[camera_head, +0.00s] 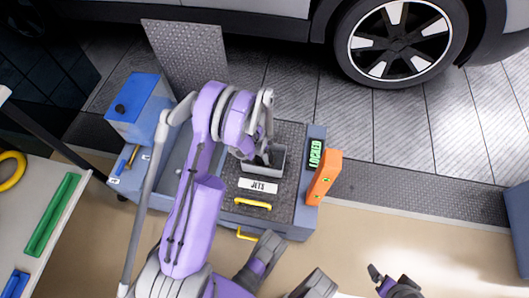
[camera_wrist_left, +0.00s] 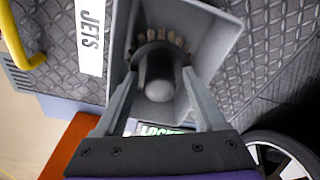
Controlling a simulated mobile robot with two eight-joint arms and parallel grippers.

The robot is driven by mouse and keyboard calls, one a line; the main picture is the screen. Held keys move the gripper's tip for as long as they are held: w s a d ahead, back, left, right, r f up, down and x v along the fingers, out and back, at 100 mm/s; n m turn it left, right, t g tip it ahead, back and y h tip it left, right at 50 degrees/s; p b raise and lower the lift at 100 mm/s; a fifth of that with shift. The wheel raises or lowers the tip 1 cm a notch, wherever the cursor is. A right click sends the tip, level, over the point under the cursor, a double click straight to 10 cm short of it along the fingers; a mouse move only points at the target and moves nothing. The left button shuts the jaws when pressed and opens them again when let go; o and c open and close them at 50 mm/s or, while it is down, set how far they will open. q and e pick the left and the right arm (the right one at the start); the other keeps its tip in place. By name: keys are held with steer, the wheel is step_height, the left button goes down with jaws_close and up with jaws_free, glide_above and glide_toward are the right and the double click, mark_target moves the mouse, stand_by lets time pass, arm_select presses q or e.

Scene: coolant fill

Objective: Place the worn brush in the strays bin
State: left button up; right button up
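A dark, rounded grey piece with a ring of tan, bristle-like tips (camera_wrist_left: 160,75) stands in a grey tray (camera_wrist_left: 215,32) in the left wrist view. It may be the worn brush, seen end-on. My left gripper (camera_wrist_left: 160,72) has its fingers apart on either side of it, with gaps visible beside the rounded middle. In the head view the left gripper (camera_head: 263,150) reaches down into the grey tray (camera_head: 272,170), behind the JETS label, and hides its contents. My right gripper (camera_head: 388,282) is low at the right, away from everything. I cannot identify a strays bin.
The tray sits on a blue-grey cart (camera_head: 272,226) with a JETS label (camera_head: 258,186), a yellow handle (camera_head: 252,204), a LOCKED sign (camera_head: 315,154) and an orange block (camera_head: 324,178). A blue box (camera_head: 137,108) stands at its left. A car wheel (camera_head: 400,42) is behind. Open floor lies right.

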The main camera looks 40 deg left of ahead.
arm_select(q)
steer(key=shift+r, duration=0.2)
steer(key=s+d+r+n+p, duration=0.1)
steer(key=d+r+p, duration=0.1)
steer(key=r, duration=0.8)
steer(key=s+d+r+n+p, duration=0.1)
steer(key=s+d+r, duration=0.15)
steer(key=r, duration=0.65)
steer(key=s+d+r+n+t, duration=0.3)
steer(key=s+d+r+n, duration=0.2)
steer(key=s+d+r, duration=0.6)
steer(key=s+d, duration=0.2)
steer(key=s, duration=0.2)
steer(key=shift+n+y, duration=0.4)
steer(key=shift+w+r, duration=0.1)
